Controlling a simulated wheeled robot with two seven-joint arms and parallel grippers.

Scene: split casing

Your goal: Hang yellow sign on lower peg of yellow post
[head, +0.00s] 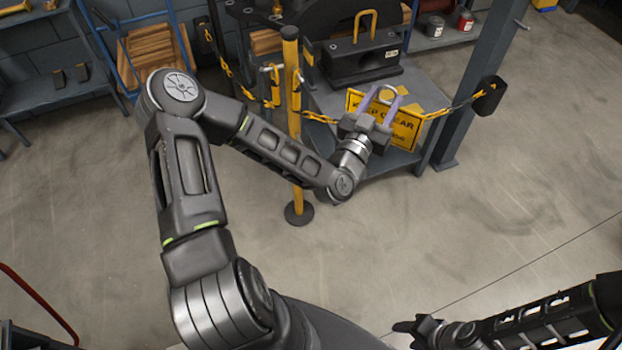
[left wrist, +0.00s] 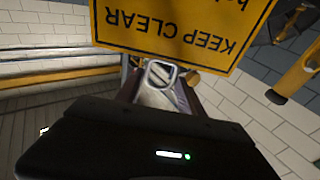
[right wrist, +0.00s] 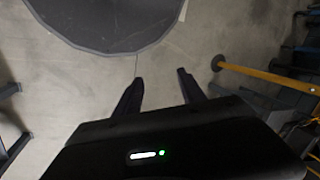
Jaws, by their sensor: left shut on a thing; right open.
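The yellow sign (head: 405,132) with black "KEEP CLEAR" lettering is at the right of the yellow post (head: 293,130) in the head view. My left gripper (head: 386,96) is shut at the sign's upper edge, on a metal loop. In the left wrist view, the sign (left wrist: 185,25) appears upside down and the loop (left wrist: 162,73) is between the fingers. The post stands upright on a round dark base (head: 299,213); its lower peg cannot be made out clearly. My right gripper (head: 408,328) is open and empty, low at the right.
A yellow-black chain (head: 450,107) runs from the post to a black box (head: 488,97) on a grey pillar, passing by the sign. Another chain (head: 236,88) goes left. A grey bench (head: 425,98) with a dark machine stands behind. The front floor is clear.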

